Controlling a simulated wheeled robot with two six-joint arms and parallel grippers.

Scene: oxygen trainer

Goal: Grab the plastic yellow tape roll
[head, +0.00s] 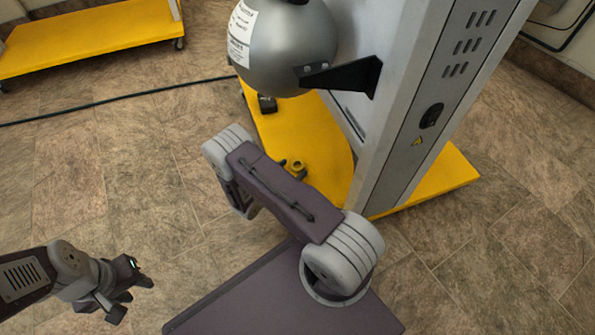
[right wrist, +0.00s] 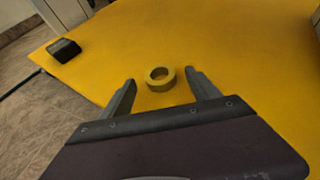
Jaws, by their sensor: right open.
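The yellow tape roll (right wrist: 160,79) lies flat on the yellow platform (right wrist: 240,40), its hole facing up. It also shows in the head view (head: 297,167), partly hidden behind my right arm. My right gripper (right wrist: 160,84) is open, with one finger on each side of the roll in the picture. I cannot tell whether the fingers touch it. My left gripper (head: 132,300) is at the lower left above the floor, far from the roll. Its jaw opening cannot be made out.
A small black object (right wrist: 64,50) sits near the platform's edge. A grey metal column (head: 425,110) stands on the platform, with a grey round tank (head: 285,50) on a black bracket. A black cable (head: 120,101) crosses the floor. Another yellow platform (head: 90,40) is at the upper left.

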